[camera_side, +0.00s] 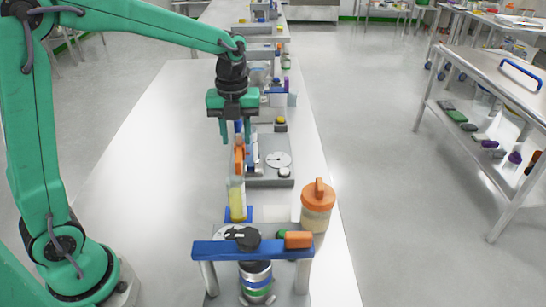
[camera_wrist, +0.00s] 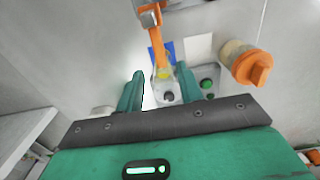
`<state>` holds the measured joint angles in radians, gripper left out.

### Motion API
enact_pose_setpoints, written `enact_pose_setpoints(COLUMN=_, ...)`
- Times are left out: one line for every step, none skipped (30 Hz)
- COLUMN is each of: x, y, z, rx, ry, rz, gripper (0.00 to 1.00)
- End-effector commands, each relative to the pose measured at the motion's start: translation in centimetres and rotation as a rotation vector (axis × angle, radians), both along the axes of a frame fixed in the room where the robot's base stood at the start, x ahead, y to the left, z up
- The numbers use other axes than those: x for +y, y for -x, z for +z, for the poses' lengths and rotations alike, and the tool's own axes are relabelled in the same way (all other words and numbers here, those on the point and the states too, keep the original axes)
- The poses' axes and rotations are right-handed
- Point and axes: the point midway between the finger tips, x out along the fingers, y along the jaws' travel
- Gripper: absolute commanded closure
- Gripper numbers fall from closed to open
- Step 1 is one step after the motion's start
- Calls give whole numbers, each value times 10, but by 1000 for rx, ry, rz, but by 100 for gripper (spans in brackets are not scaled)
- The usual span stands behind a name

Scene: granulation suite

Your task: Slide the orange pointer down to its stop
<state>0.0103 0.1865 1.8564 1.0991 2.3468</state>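My gripper (camera_side: 236,136) is open, pointing down, with its two green fingers apart. An upright orange part (camera_side: 239,155) stands just below and between the fingertips, above a clear tube (camera_side: 237,200) with yellow contents. I take this orange part to be the pointer, though I cannot tell for sure. In the wrist view the orange part (camera_wrist: 156,42) rises past the open fingertips (camera_wrist: 160,74), and nothing is gripped. Whether a finger touches it is unclear. Its stop cannot be made out.
A jar with an orange lid (camera_side: 317,205) stands right of the tube. In front, a blue crossbar (camera_side: 222,250) on posts carries an orange block (camera_side: 298,239). A grey instrument with a white dial (camera_side: 278,160) sits behind. The bench's left side is clear.

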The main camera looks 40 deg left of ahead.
Motion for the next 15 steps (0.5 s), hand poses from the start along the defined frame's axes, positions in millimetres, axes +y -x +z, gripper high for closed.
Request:
enact_pose_setpoints(x=0, y=0, z=0, rx=0, ry=0, rz=-2, gripper=64)
enact_pose_setpoints(x=0, y=0, z=0, rx=0, ry=0, rz=-2, gripper=64)
enact_pose_setpoints(x=0, y=0, z=0, rx=0, ry=0, rz=-2, gripper=64)
enact_pose_setpoints(x=0, y=0, z=-1, rx=0, ry=0, rz=-1, gripper=64)
enact_pose_setpoints(x=0, y=0, z=-1, rx=0, ry=0, rz=-1, gripper=64)
enact_pose_setpoints(x=0, y=0, z=-2, rx=0, ry=0, rz=-1, gripper=64)
enact_pose_setpoints(x=0, y=0, z=-3, rx=1, ry=0, rz=-1, gripper=64)
enact_pose_setpoints(x=0, y=0, z=-5, rx=1, ry=0, rz=0, gripper=64)
enact_pose_setpoints(x=0, y=0, z=-7, rx=2, ry=-1, rz=0, gripper=64)
enact_pose_setpoints(x=0, y=1, z=-9, rx=3, ry=0, rz=0, gripper=64)
enact_pose_setpoints(x=0, y=1, z=-11, rx=3, ry=0, rz=0, gripper=64)
enact_pose_setpoints(x=0, y=0, z=-15, rx=1, ry=0, rz=0, gripper=64)
enact_pose_setpoints(x=0, y=1, z=-18, rx=3, ry=0, rz=0, gripper=64)
enact_pose_setpoints(x=0, y=1, z=-21, rx=3, ry=0, rz=1, gripper=64)
enact_pose_setpoints(x=0, y=1, z=-26, rx=3, ry=0, rz=1, gripper=64)
